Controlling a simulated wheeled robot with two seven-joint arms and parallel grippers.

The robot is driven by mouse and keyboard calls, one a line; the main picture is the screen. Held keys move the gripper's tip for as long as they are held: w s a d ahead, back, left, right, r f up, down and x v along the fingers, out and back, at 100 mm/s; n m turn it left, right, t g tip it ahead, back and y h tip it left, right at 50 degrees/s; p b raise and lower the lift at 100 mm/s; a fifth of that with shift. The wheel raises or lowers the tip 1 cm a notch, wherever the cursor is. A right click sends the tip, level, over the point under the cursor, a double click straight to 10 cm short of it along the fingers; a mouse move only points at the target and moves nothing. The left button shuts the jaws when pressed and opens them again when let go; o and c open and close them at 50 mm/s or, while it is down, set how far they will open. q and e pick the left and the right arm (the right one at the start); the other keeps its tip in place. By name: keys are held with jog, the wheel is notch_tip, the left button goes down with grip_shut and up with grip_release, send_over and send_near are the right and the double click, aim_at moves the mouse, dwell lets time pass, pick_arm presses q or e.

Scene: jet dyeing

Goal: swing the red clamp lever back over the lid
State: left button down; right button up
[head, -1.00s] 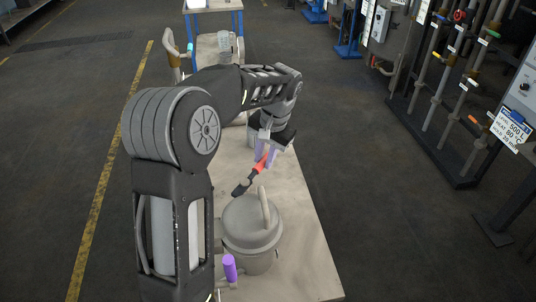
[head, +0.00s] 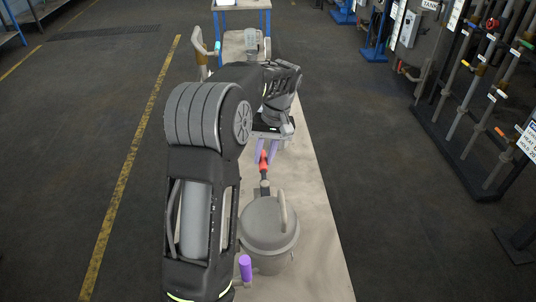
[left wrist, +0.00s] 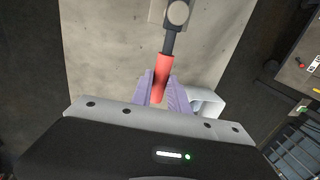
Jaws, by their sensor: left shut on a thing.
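The red clamp lever (head: 264,159) has a red grip and a dark shank. It points away from the grey lid (head: 262,222), with its dark end by the lid's far edge; I cannot tell if they touch. My left gripper (head: 266,153) has its purple fingers shut on the red grip, beyond the lid. In the left wrist view the lever (left wrist: 162,70) runs up from between the fingertips (left wrist: 160,84) to a round grey pivot (left wrist: 178,12). The lid has a raised, curved light-grey handle (head: 284,208). My right gripper is not in view.
The lidded pot stands on a long pale bench (head: 318,235). A purple cylinder (head: 245,267) is beside the pot, near my arm. Pipes and panels (head: 465,95) stand at the right. Open floor lies between them and the bench.

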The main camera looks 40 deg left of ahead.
pick_arm(q)
jog(key=shift+s+a, duration=0.1)
dwell(0.3)
jog(key=c, duration=1.3)
grip_release()
jog(key=shift+r, duration=0.1)
jog(key=shift+r, duration=0.2)
jog(key=r, duration=0.3)
jog(key=shift+w+d+r+b, duration=0.3)
jog(key=shift+w+d+b, duration=0.05)
jog(key=r+p, duration=0.2)
jog(key=r, duration=0.1)
jog(key=shift+w+d+r+p, duration=0.2)
jog(key=shift+r+p, duration=0.05)
jog(key=shift+p, duration=0.05)
